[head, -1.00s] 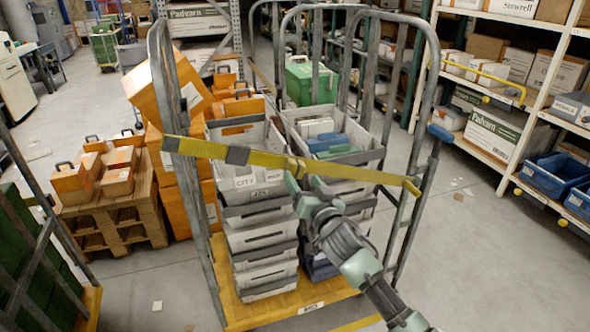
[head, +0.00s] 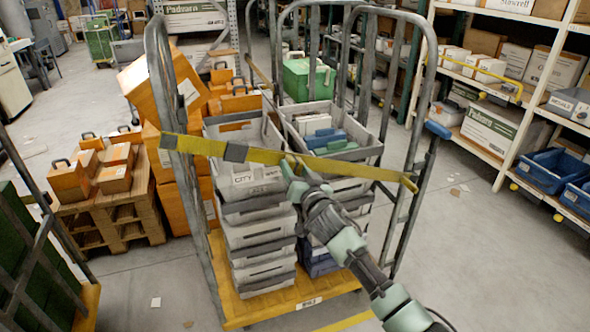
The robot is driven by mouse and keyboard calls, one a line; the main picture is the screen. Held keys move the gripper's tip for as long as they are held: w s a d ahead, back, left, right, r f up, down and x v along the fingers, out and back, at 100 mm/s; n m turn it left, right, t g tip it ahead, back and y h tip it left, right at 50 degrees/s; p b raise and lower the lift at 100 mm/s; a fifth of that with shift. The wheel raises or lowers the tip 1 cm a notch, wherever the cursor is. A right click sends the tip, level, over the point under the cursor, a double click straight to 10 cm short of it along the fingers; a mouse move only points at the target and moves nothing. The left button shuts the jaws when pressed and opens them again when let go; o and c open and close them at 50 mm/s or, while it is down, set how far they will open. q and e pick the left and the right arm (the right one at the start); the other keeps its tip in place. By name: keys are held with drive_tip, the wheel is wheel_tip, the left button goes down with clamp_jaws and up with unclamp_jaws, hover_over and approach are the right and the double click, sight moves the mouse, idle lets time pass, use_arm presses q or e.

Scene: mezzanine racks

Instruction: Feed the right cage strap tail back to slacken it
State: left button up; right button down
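A yellow strap (head: 345,168) runs across the front of the roll cage (head: 160,75), from the left post to the right post. It has a grey buckle piece (head: 236,152) left of its middle and a hooked end at the right post. My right gripper (head: 289,166) is at the strap's middle, right of the buckle piece, with its pale green fingers against the webbing. The fingers hide part of the strap, and I cannot make out whether they are closed on it. A separate loose tail cannot be told apart. My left gripper is not in view.
Orange cases (head: 115,165) on a pallet stand left. Shelving (head: 505,130) with blue bins lines the right.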

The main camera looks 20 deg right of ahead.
sight(266, 157)
drive_tip(key=a+r, duration=0.1)
drive_tip(key=a, duration=0.1)
drive_tip(key=a+r, duration=0.1)
drive_tip(key=a, duration=0.1)
drive_tip(key=a+r, duration=0.1)
drive_tip(key=a, duration=0.2)
drive_tip(key=shift+s+a, duration=0.1)
drive_tip(key=shift+s, duration=0.05)
drive_tip(key=c, duration=1)
unclamp_jaws()
drive_tip(key=shift+o, duration=1.4)
drive_tip(key=shift+a, duration=0.15)
drive_tip(key=shift+d+f, duration=0.1)
drive_tip(key=shift+d, duration=0.15)
drive_tip(key=shift+s, duration=0.15)
drive_tip(key=s+b, duration=0.1)
drive_tip(key=s, duration=0.6)
drive_tip(key=shift+s, duration=0.25)
